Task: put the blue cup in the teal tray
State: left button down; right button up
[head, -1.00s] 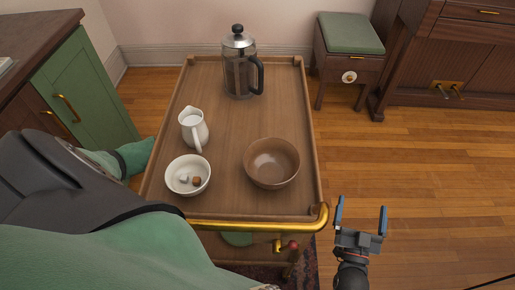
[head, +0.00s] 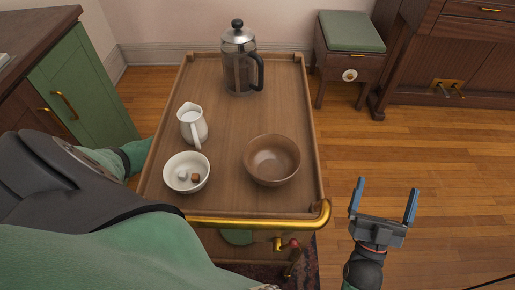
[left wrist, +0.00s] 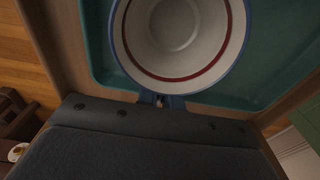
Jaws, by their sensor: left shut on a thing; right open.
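The blue cup (left wrist: 180,22) shows from above in the left wrist view, with a white inside, a red ring and a blue rim. My left gripper (left wrist: 161,100) is shut on its near rim. The teal tray (left wrist: 262,84) lies behind and around the cup in that view. I cannot tell whether the cup touches the tray floor. In the head view the cup, the tray and the left gripper are hidden; my left arm crosses the lower left. My right gripper (head: 384,190) is open and empty, right of the trolley.
The wooden trolley (head: 225,130) has a brass rail (head: 255,222) in front. On top are a French press (head: 239,60), a white jug (head: 192,124), a white bowl (head: 187,173) with cubes and a brown bowl (head: 272,160). A green cabinet (head: 85,90) stands left.

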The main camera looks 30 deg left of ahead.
dwell(0.3)
jog(key=shift+w+a+f, duration=0.1)
jog(key=shift+f, duration=0.35)
pick_arm(q)
jog(key=c, duration=1.5)
grip_release()
jog(key=shift+f, duration=0.1)
jog(key=shift+c, duration=0.2)
pick_arm(e)
jog(key=shift+w+f+g, duration=0.1)
jog(key=shift+f+g, duration=0.05)
jog(key=shift+g, duration=0.15)
pick_arm(q)
jog(key=shift+r, duration=0.45)
jog(key=r, duration=0.3)
jog(key=r+p, duration=0.1)
jog(key=r, duration=0.2)
jog(key=shift+s+d+r+p, duration=0.15)
jog(key=shift+s+p, duration=0.05)
jog(key=shift+p, duration=0.1)
jog(key=shift+r, duration=0.25)
pick_arm(e)
notch_tip(320, 180, down, 16)
jog(key=w+a+g+h, duration=0.1)
jog(key=w+g, duration=0.1)
jog(key=g, duration=0.4)
jog(key=shift+a+f+h, duration=0.2)
jog(key=shift+f+h, duration=0.05)
jog(key=shift+h, duration=0.15)
